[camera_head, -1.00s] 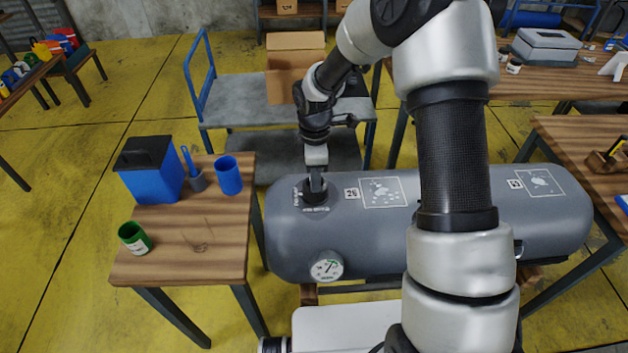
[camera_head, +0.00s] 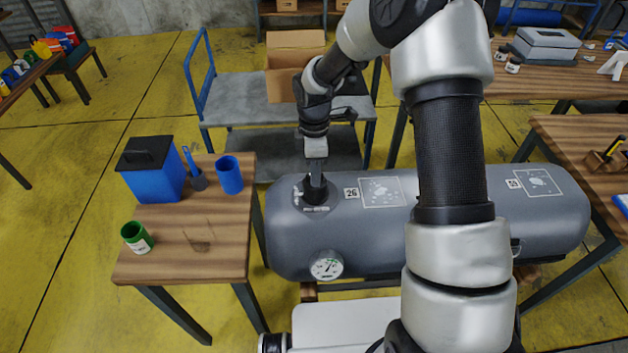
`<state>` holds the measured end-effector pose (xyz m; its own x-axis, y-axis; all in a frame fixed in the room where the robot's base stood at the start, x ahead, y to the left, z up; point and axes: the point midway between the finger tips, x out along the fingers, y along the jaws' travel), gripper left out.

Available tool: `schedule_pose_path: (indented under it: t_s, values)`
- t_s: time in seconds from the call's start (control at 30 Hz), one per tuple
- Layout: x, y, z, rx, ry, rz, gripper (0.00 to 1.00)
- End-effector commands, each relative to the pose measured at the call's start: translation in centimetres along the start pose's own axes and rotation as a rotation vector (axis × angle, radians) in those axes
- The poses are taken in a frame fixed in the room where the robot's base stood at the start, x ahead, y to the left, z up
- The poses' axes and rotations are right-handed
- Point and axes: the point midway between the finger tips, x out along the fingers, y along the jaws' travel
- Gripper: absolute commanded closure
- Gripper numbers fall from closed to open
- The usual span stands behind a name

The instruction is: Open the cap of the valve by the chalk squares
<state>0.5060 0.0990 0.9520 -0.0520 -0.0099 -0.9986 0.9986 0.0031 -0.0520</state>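A long grey inflatable boat tube (camera_head: 450,240) lies across the middle of the view. A dark round valve (camera_head: 318,197) is set in its top near the left end, beside a label reading 26 (camera_head: 351,193). Right of the label is a framed patch of white chalk marks (camera_head: 381,192); their shapes are too small to be sure of. My gripper (camera_head: 315,188) points down with its tips at the valve and hides most of it, cap included. I cannot tell whether the fingers are apart or closed on the cap.
A second label (camera_head: 514,184) and chalk patch (camera_head: 538,182) are on the tube's right part. A round gauge (camera_head: 327,265) is on its front. A wooden table (camera_head: 180,235) stands close left with a blue box, cups and a green can. My arm hides the tube's middle.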

Motion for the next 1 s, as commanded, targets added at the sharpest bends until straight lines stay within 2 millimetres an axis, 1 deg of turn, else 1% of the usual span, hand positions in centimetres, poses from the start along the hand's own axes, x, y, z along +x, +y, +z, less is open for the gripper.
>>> schedule_pose_path:
  t_s: [0.03, 0.23, 0.57, 1.0]
  values:
    - [-0.8, 2.7, 0.6, 0.008, 0.005, 0.074, 1.00]
    - [-0.9, 2.6, 0.6, 0.007, 0.005, 0.075, 1.00]
    - [-2.3, 0.9, 0.6, 0.006, 0.006, 0.075, 1.00]
    - [-4.0, -2.0, 0.2, 0.002, 0.009, 0.064, 1.00]
